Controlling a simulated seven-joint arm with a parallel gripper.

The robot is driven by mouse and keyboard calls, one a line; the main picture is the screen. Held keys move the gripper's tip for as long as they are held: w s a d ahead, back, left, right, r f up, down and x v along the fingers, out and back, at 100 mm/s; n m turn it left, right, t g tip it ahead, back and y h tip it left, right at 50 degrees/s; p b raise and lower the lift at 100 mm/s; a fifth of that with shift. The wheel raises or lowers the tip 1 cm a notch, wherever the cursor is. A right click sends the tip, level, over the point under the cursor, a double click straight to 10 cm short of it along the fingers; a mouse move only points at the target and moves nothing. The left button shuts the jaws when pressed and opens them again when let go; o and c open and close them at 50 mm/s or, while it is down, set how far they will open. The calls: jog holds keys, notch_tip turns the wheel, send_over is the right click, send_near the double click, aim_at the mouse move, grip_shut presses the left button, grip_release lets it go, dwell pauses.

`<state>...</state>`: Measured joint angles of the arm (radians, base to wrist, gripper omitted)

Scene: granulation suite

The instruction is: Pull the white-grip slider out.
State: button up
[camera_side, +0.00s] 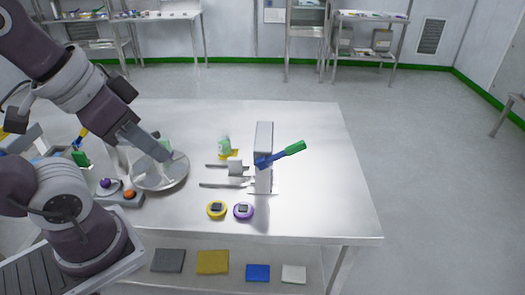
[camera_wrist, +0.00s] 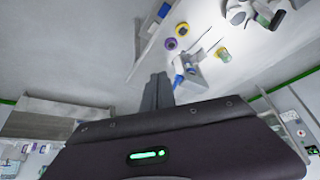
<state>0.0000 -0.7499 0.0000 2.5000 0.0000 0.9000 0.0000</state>
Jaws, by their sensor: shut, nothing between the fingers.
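An upright grey panel (camera_side: 264,135) stands on the steel table, with two thin rods reaching left from it. A pale block (camera_side: 235,168) sits at the upper rod and may be the white grip; it is too small to be sure. The panel's rods also show small in the wrist view (camera_wrist: 201,35). My gripper (camera_side: 168,163) is over the round metal dish, left of and apart from the rods. In the wrist view my gripper (camera_wrist: 158,78) has its fingers together, with nothing seen between them.
A blue lever with a green handle (camera_side: 295,147) sticks out right of the panel. A bottle (camera_side: 224,145) stands behind the rods. Yellow (camera_side: 217,209) and purple (camera_side: 243,211) round timers lie in front. The metal dish (camera_side: 172,183) is at left. The table's right side is clear.

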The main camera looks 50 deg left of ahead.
jog(key=o, duration=0.4)
jog(key=shift+w, duration=0.25)
jog(key=shift+c, duration=0.2)
jog(key=o, duration=0.4)
jog(key=w+a+m, duration=0.1)
jog(key=w, duration=0.3)
jog(key=w+a+m+g, duration=0.1)
jog(key=w, duration=0.2)
jog(key=w+a+m+g, duration=0.1)
jog(key=w+a, duration=0.1)
jog(key=w, duration=0.2)
jog(key=shift+w+f+y, duration=0.35)
jog(key=shift+y, duration=0.05)
jog(key=shift+c, duration=0.2)
jog(key=m+g, duration=0.3)
jog(key=m, duration=0.3)
send_over(235, 158)
jog(key=shift+h, duration=0.3)
jog(key=f, duration=1.3)
jog(key=d+f, duration=0.1)
jog(key=f, duration=0.5)
jog(key=shift+s+f, duration=0.15)
jog(key=shift+f, duration=0.25)
jog(key=shift+g, duration=0.3)
jog(key=f, duration=0.6)
jog(key=a+f, duration=0.1)
jog(key=f, duration=0.2)
jog(key=shift+f, duration=0.1)
jog(key=shift+c, duration=0.5)
